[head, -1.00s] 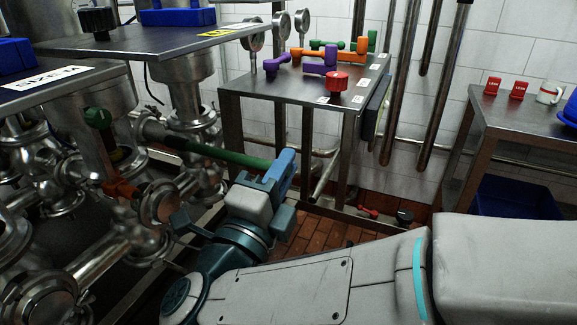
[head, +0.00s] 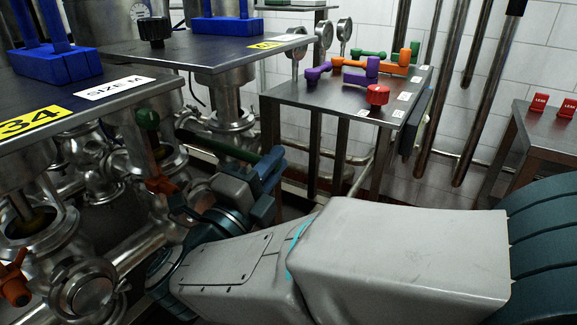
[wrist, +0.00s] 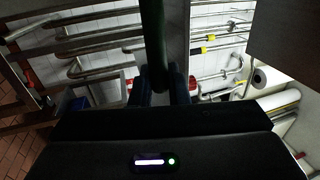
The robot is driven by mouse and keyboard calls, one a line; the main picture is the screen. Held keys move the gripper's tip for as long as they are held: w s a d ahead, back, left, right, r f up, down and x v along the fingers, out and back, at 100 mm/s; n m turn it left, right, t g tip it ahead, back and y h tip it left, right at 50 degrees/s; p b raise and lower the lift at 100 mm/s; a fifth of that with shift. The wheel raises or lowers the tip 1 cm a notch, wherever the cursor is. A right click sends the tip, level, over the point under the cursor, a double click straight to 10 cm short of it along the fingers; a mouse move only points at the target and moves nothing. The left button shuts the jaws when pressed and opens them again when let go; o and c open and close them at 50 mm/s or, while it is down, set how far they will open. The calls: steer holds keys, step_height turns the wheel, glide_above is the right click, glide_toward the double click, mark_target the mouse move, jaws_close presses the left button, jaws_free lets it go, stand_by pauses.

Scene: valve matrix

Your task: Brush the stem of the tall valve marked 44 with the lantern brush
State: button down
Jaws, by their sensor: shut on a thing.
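My gripper (head: 268,165) is shut on the green handle of a long brush, which I take to be the lantern brush (head: 228,149). The brush points left in the head view, with a dark far part near the valve pipework. In the wrist view its green handle (wrist: 153,40) rises between my fingers (wrist: 160,88). Steel valves stand under dark plates at the left. The near plate has a yellow label reading 34 (head: 32,122). A second yellow label (head: 268,44) on the farther plate is too small to read surely. I cannot pick out a valve marked 44.
A steel table (head: 335,98) behind holds purple, orange and green handles and a red knob (head: 377,95). Blue blocks (head: 58,65) sit on the valve plates. Steel pipes (head: 85,287) crowd the lower left. Red blocks (head: 540,103) stand on a side table at the right.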

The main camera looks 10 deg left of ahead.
mark_target(239, 156)
steer(key=shift+w+a, duration=0.5)
steer(key=shift+a, duration=0.65)
steer(key=shift+w+a, duration=0.45)
steer(key=shift+a, duration=0.7)
steer(key=shift+w+a, duration=0.5)
steer(key=shift+a, duration=0.65)
steer(key=shift+s+a+b, duration=0.1)
steer(key=shift+s+b, duration=0.15)
steer(key=shift+b, duration=0.25)
steer(key=shift+s+d+r+b, duration=0.1)
steer(key=shift+s+d+b, duration=0.1)
steer(key=shift+d, duration=0.2)
steer(key=shift+s+d+r+b, duration=0.1)
steer(key=shift+d+b, duration=0.05)
steer(key=shift+d, duration=0.2)
steer(key=shift+w+a+r, duration=0.2)
steer(key=shift+w+a, duration=0.1)
steer(key=shift+a, duration=0.45)
steer(key=shift+s+d+f+b, duration=0.25)
steer(key=shift+s+d+b, duration=0.05)
steer(key=shift+d+b, duration=0.4)
steer(key=shift+a, duration=0.1)
